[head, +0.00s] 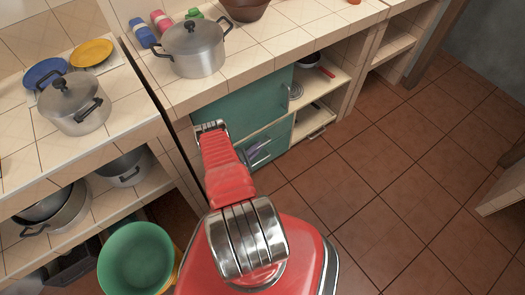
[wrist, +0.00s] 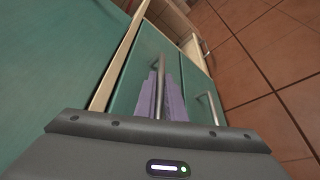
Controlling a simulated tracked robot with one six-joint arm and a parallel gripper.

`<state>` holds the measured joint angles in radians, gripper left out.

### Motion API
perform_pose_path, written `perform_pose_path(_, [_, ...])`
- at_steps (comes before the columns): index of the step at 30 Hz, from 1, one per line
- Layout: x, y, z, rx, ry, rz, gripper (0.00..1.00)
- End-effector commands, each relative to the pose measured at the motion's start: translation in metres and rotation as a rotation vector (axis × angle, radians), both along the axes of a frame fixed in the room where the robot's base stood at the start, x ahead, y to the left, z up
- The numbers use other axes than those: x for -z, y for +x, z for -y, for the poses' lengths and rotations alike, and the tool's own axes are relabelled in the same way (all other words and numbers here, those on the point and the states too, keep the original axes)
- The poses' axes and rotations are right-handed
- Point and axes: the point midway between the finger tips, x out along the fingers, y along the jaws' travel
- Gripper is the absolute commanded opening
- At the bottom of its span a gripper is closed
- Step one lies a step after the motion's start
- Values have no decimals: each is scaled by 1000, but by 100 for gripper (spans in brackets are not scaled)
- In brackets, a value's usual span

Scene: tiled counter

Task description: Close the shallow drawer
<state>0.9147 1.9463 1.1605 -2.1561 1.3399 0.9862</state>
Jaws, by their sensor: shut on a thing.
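The drawer front (wrist: 138,68) is teal with an upright-looking metal bar handle (wrist: 159,68) in the wrist view. My gripper (wrist: 162,84) has its two purplish fingers on either side of that bar and is shut on it. The grey palm fills the bottom of the wrist view and hides the lower end of the bar. In the head view the teal front (head: 280,138) shows low in the cabinet, with my gripper (head: 259,149) partly behind my red arm. How far the drawer stands out is hard to tell.
A large teal panel (head: 240,103) lies above the drawer front. Another teal front with a bar handle (wrist: 213,106) is beside it in the wrist view. An open shelf (head: 318,112) holds a pan at the right. Tiled floor (head: 400,170) is clear to the right.

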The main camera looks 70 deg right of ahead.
Motion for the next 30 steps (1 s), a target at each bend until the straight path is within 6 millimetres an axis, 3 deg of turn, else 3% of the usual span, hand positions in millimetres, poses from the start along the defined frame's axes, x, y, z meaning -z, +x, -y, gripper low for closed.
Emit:
perform_pose_path(9, [2, 9, 0, -16, 7, 4, 0])
perform_pose_path(10, [2, 9, 1, -17, 7, 4, 10])
perform_pose_path(18, [1, 9, 1, -15, 4, 3, 28])
perform_pose_path(30, [-2, 10, 0, -15, -1, 4, 28])
